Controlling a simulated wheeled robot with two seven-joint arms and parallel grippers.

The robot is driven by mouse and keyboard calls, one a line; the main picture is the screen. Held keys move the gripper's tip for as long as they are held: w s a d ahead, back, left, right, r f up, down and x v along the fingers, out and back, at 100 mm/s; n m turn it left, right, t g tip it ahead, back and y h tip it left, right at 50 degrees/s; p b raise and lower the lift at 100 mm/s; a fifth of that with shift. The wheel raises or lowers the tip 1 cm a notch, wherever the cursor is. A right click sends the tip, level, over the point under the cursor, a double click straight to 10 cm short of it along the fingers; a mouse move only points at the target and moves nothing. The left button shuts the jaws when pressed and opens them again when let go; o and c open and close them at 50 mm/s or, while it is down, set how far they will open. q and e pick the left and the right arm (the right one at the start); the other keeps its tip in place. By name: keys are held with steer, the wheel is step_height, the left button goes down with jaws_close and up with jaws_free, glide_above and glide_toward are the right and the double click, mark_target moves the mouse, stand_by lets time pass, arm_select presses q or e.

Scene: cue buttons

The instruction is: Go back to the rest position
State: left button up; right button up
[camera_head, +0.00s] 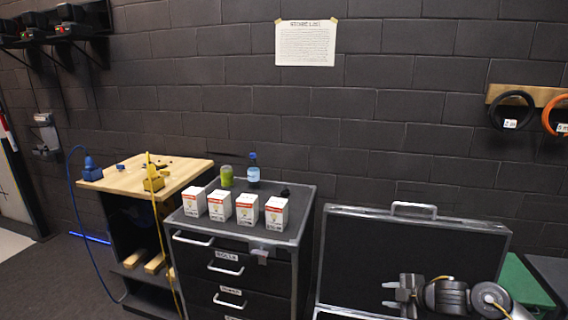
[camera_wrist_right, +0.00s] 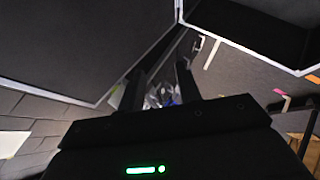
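My right gripper (camera_head: 388,294) is in front of the open black case at the lower right of the head view, with its fingers pointing left. In the right wrist view its two dark fingers (camera_wrist_right: 160,84) stand apart with a gap between them, so it is open. Nothing is clearly held; a small blurred clear and blue patch shows at the base of the gap, and I cannot tell what it is. My left gripper is in neither view. No cue buttons can be made out.
An open black case (camera_head: 350,245) stands at the right. Several white boxes (camera_head: 247,209), a green cup (camera_head: 226,176) and a blue bottle (camera_head: 253,172) stand on the dark drawer cabinet (camera_head: 310,205). A wooden-topped bench (camera_head: 125,182) is at the left. A green block (camera_head: 522,283) is far right.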

steer(key=s+a+f+m, duration=0.3)
steer(key=s+a+f, duration=0.3)
steer(key=s+a, duration=0.15)
steer(key=s+d+f+m+g+h, duration=0.1)
steer(key=s+f+m+g+h, duration=0.15)
steer(key=s+m, duration=0.95)
steer(key=s+f+m+g+h, duration=0.1)
steer(key=s+g+h, duration=0.15)
steer(key=s, duration=1.85)
step_height(320, 180, down, 27)
steer(key=s+g, duration=0.1)
steer(key=s, duration=0.2)
steer(key=s+d+f+g, duration=0.1)
steer(key=s+d+f, duration=0.2)
steer(key=s+f, duration=1.1)
steer(key=shift+s+f, duration=0.3)
steer(key=shift+s, duration=0.55)
steer(key=shift+s, duration=0.1)
